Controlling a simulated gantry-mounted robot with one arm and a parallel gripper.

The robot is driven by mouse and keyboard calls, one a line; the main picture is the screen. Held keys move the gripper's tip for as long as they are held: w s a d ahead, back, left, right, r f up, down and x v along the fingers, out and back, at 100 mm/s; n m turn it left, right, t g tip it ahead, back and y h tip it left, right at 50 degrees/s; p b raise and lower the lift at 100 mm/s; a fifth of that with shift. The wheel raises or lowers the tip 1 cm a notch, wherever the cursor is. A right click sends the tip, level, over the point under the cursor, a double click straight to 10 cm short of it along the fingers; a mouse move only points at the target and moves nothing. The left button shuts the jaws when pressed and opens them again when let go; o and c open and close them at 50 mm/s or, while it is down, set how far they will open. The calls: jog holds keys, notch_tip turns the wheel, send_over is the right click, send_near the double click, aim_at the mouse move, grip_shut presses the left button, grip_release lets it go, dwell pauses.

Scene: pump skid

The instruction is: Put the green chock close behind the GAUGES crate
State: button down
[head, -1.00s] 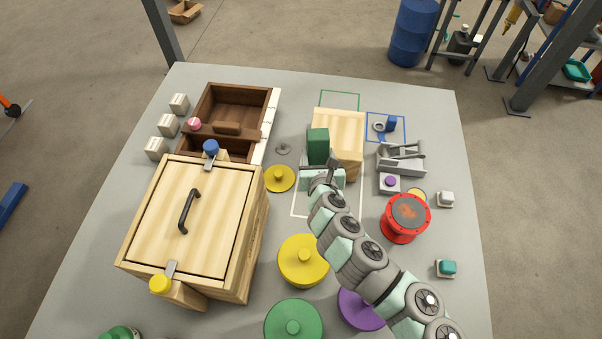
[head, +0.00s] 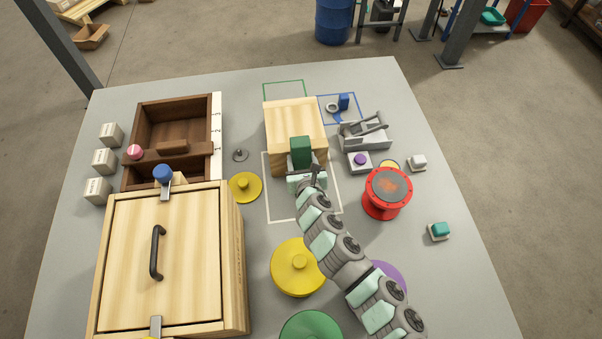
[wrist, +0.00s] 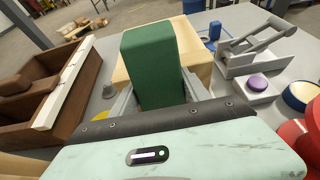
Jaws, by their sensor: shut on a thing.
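My gripper (head: 304,172) is shut on the green chock (head: 301,152) and holds it upright. The green chock fills the middle of the wrist view (wrist: 153,68), between the fingers. A pale wooden crate (head: 293,120) stands just beyond the chock, and the chock hides part of its near side. It also shows behind the chock in the wrist view (wrist: 200,55). I can read no GAUGES label on it. Whether the chock touches the crate, I cannot tell. A green outline (head: 284,83) is marked on the table at the crate's far side.
A dark brown open box (head: 170,122) stands left, and a large lidded wooden box (head: 165,240) front left. A grey toggle clamp (head: 365,132), a blue part (head: 344,101) and a red flanged drum (head: 387,192) stand right. A yellow disc (head: 298,267) lies nearer.

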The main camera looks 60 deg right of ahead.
aim_at(301, 168)
jog(key=shift+w+d+f+b, duration=0.15)
jog(key=shift+f+b, duration=0.15)
jog(key=shift+f, duration=0.65)
jog(key=shift+f+b, duration=0.55)
jog(key=shift+f, duration=0.9)
jog(key=shift+f, duration=0.2)
jog(key=c, duration=0.5)
grip_release()
jog(key=shift+r, duration=0.1)
jog(key=shift+a+r, duration=0.2)
jog(key=p+v, duration=0.3)
jog(key=v, duration=0.8)
jog(key=shift+s+a, duration=0.25)
jog(key=shift+s, duration=0.1)
